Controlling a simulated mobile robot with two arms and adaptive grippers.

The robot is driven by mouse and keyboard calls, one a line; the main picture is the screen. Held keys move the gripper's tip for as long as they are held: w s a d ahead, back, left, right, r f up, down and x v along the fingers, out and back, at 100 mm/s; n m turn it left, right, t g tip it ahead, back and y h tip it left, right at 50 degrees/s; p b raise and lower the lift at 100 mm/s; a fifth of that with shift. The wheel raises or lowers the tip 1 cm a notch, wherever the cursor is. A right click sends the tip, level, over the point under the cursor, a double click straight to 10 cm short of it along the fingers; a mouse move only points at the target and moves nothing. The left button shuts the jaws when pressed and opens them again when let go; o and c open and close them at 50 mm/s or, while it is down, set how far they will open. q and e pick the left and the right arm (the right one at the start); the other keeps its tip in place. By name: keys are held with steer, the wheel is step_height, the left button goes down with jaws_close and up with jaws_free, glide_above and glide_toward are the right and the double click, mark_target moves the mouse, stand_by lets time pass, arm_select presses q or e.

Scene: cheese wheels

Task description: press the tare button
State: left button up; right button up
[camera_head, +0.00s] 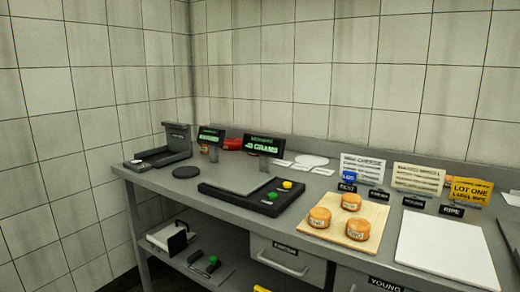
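A scale with a flat dark grey plate (240,177) and a black base (238,198) stands in the middle of the grey bench. A yellow button (287,185) and a green button (271,197) sit on the right part of its base. Any label naming the tare button is too small to read. A display with green text (263,146), including the word GRAMS, stands behind the scale. Neither of my grippers is in view, and nothing touches the buttons.
Several orange cheese wheels (351,201) rest on a wooden board (339,235) right of the scale. A white board (446,249) lies further right. A second display (211,136), a black disc (186,172) and a dark device (178,139) stand left. Sign cards (362,168) stand along the back.

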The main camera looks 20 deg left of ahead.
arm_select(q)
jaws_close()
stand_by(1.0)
